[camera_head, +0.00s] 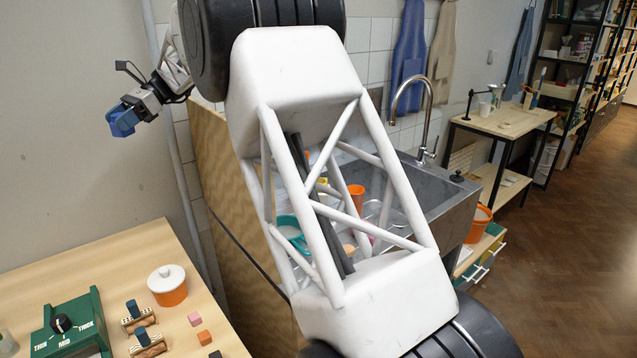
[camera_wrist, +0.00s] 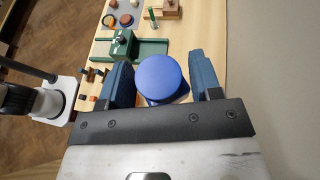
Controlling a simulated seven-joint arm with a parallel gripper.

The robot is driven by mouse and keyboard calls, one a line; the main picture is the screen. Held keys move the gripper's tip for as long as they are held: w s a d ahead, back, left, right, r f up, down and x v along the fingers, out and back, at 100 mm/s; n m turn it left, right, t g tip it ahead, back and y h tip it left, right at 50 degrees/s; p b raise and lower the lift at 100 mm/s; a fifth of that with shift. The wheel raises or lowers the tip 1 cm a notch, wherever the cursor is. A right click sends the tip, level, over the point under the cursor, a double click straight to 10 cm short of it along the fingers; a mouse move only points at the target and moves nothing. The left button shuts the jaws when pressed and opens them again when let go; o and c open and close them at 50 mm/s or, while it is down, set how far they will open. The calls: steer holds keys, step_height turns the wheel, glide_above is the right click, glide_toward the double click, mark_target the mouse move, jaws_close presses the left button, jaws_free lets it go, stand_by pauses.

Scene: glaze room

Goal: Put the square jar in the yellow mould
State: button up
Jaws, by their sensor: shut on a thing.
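The square jar (camera_wrist: 162,76) is blue, with a round lid facing the wrist camera and square corners showing below it. It sits between the two blue fingers of my gripper (camera_wrist: 160,64), which is shut on it. In the head view my gripper (camera_head: 121,119) is at the upper left, in the air near the wall and above the level of the wooden table. The jar is hard to tell from the blue fingers there.
On the wooden table (camera_head: 112,262) stand a green dial box (camera_head: 72,330), an orange pot with a white lid (camera_head: 168,286), small stamps (camera_head: 138,316) and small blocks (camera_head: 195,319). The table's back part is clear. A sink (camera_head: 430,190) stands beyond a wooden panel (camera_head: 225,220).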

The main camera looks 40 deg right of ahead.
steer(key=w+d+r+m+t, duration=0.2)
steer(key=w+d, duration=0.1)
steer(key=d, duration=0.5)
steer(key=w+d+r+m+t, duration=0.2)
steer(key=w+d+t, duration=0.1)
steer(key=d, duration=0.5)
steer(key=s+d+f+m+t+h, duration=0.15)
steer(key=d+m+t, duration=0.25)
steer(key=d, duration=0.9)
steer(key=s+d+f+m+t+h, duration=0.3)
steer(key=s+d+f+m+t, duration=0.1)
steer(key=s+d+f, duration=0.9)
steer(key=s+d+f+m+t+h, duration=0.1)
steer(key=s+d+f+m+h, duration=0.1)
steer(key=s+f, duration=0.5)
steer(key=s+d+f+m+t+h, duration=0.1)
steer(key=s+d+f+m+h, duration=0.1)
steer(key=s+f, duration=0.5)
steer(key=shift+s+d+m+t, duration=0.15)
steer(key=shift+m+t, duration=0.15)
steer(key=shift+t, duration=0.1)
